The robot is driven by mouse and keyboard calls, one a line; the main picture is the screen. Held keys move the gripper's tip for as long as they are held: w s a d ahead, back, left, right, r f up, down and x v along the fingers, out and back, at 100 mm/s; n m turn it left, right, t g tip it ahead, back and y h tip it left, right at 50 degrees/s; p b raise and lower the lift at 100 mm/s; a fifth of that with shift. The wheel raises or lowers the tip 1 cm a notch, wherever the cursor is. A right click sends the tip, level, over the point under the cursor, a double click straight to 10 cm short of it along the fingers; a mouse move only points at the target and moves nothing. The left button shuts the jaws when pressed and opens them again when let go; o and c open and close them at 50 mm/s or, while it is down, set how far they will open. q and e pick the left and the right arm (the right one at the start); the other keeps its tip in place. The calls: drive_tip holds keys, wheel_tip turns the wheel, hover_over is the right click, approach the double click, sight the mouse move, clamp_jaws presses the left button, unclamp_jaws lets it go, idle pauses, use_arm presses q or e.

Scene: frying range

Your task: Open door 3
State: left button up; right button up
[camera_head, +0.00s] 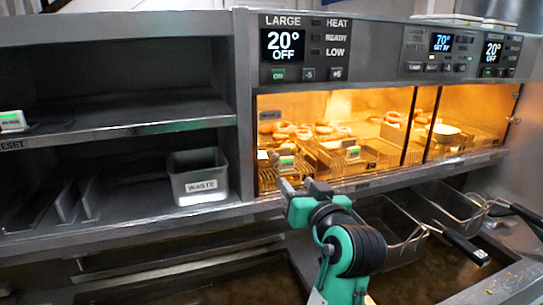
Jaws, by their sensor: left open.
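A lit heated cabinet has glass fronts under its control panels: a wide left pane (335,130) and a narrower right pane (475,120), with a dark upright between them. No door number is readable, so I cannot tell which is door 3. Both fronts look closed, though reflections make this uncertain. A small fitting (514,120) sits at the right pane's right edge. My left gripper (294,184) is open and empty, just below and in front of the wide pane's lower left part. I cannot tell whether it touches the ledge. My right gripper is not in view.
Ring-shaped food (290,129) and wire racks show behind the glass. A metal bin marked WASTE (199,181) stands on the left shelf. Fryer baskets (445,212) with dark handles lie at the lower right, above dark fryer wells. Open shelves fill the left.

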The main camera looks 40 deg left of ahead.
sight(275, 158)
use_arm(q)
drive_tip(key=p+x, duration=0.2)
drive_tip(key=x, duration=0.2)
drive_tip(key=p+x, duration=0.1)
drive_tip(key=x, duration=0.3)
drive_tip(key=p+x, duration=0.2)
drive_tip(key=x, duration=0.2)
drive_tip(key=shift+a+r+p, duration=0.1)
drive_tip(key=shift+r+p, duration=0.2)
drive_tip(key=shift+p, duration=0.05)
drive_tip(key=shift+w+a, duration=0.15)
drive_tip(key=shift+a, duration=0.15)
drive_tip(key=shift+w+a+f, duration=0.1)
drive_tip(key=shift+a+f, duration=0.05)
drive_tip(key=shift+a, duration=0.05)
clamp_jaws()
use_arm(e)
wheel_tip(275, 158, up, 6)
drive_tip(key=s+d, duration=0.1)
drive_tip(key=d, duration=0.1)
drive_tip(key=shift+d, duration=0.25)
